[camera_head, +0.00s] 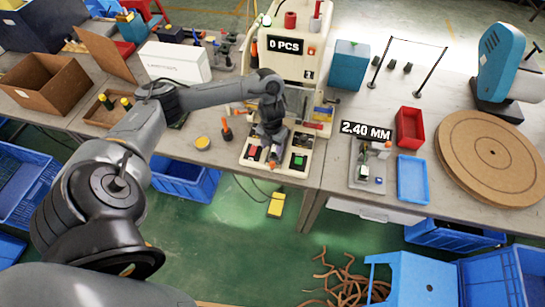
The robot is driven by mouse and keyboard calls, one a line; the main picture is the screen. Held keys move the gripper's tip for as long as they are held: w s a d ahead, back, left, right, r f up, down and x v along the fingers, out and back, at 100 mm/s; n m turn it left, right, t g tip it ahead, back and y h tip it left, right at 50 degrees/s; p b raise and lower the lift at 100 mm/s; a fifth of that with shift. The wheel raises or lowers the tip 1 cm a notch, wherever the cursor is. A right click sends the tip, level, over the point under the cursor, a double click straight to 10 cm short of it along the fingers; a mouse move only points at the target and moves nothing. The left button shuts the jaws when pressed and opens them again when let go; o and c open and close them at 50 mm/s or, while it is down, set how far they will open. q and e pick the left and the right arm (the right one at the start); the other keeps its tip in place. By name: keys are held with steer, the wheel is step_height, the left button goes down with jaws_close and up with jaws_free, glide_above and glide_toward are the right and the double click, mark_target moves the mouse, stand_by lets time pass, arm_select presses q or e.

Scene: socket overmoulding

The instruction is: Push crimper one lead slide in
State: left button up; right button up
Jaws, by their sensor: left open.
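The crimper (292,66) is a cream machine with a "0 PCS" sign, standing at the back middle of the bench. Its base plate (249,159) reaches towards the bench's front edge and carries a red button (253,153), a green button (298,163) and small dark parts. My left arm comes in from the left, and my left gripper (268,158) points down over this base plate, between the two buttons. It is open, with no held thing showing. Its fingertips are small and dark, and the lead slide cannot be told apart behind them. My right gripper is not in view.
A small "2.40 MM" gauge fixture (366,175), a red bin (409,128), a blue tray (412,180) and a round brown disc (492,157) lie to the right. An orange-handled tool (227,131) and a yellow tin (202,143) lie left of the crimper.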

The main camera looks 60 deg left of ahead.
mark_target(272, 162)
arm_select(q)
step_height(272, 162, down, 10)
steer(key=shift+f+b, duration=0.2)
steer(key=shift+b, duration=0.4)
steer(key=shift+c, duration=0.3)
jaws_close()
steer(key=shift+s, duration=0.1)
